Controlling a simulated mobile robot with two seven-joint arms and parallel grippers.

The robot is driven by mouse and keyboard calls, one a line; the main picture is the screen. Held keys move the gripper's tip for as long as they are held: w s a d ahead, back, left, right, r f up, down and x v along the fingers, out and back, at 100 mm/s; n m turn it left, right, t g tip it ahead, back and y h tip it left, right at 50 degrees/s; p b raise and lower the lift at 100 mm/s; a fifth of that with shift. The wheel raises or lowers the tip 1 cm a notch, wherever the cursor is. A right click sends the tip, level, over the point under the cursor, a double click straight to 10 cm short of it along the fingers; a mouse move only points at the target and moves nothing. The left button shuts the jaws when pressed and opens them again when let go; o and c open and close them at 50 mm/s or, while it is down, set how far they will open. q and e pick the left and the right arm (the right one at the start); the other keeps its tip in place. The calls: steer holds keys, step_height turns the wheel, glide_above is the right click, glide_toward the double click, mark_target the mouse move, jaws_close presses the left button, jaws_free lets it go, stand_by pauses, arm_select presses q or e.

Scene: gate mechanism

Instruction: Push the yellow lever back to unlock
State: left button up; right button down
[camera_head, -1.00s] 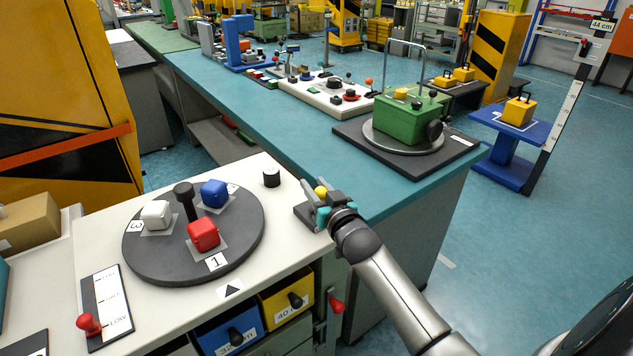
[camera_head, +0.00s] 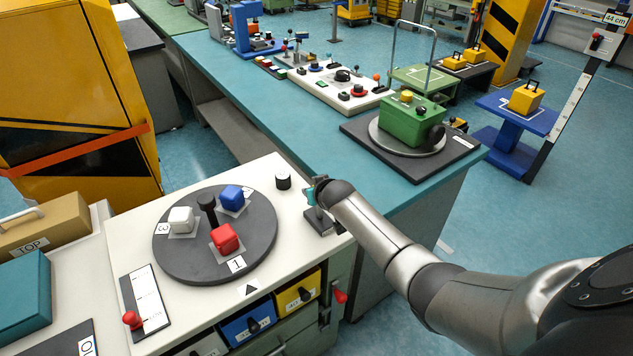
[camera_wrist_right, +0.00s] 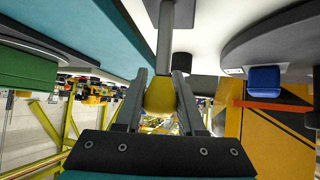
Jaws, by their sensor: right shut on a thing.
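The yellow lever knob (camera_wrist_right: 160,98) sits between the two fingers of my right gripper (camera_wrist_right: 162,82) in the right wrist view, with its grey stem (camera_wrist_right: 165,40) running up the picture. The gripper is shut on the knob. In the head view my right gripper (camera_head: 312,193) is at the right edge of the white-topped cabinet and my wrist hides the knob there. The lever's dark base (camera_head: 322,223) shows just below the wrist. My left gripper is not in view.
Left of the lever are a black knob (camera_head: 283,181) and a dark turntable (camera_head: 180,258) with white, blue and red blocks. The teal bench (camera_head: 290,130) with a green box (camera_head: 408,125) lies behind. A red-knobbed slider (camera_head: 132,320) is at the front left.

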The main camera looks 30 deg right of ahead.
steer(key=shift+w+f+g, duration=0.25)
steer(key=shift+w+g, duration=0.3)
steer(key=shift+g, duration=0.25)
steer(key=shift+w+a+f+g+b, duration=0.1)
steer(key=shift+w+f+g+b, duration=0.15)
steer(key=shift+f+g+b, duration=0.25)
steer(key=shift+w+f+g+b, duration=0.2)
steer(key=shift+g+b, duration=0.2)
steer(key=shift+g, duration=0.3)
steer(key=shift+n, duration=0.3)
steer(key=c, duration=0.5)
jaws_free()
steer(key=shift+r, duration=0.1)
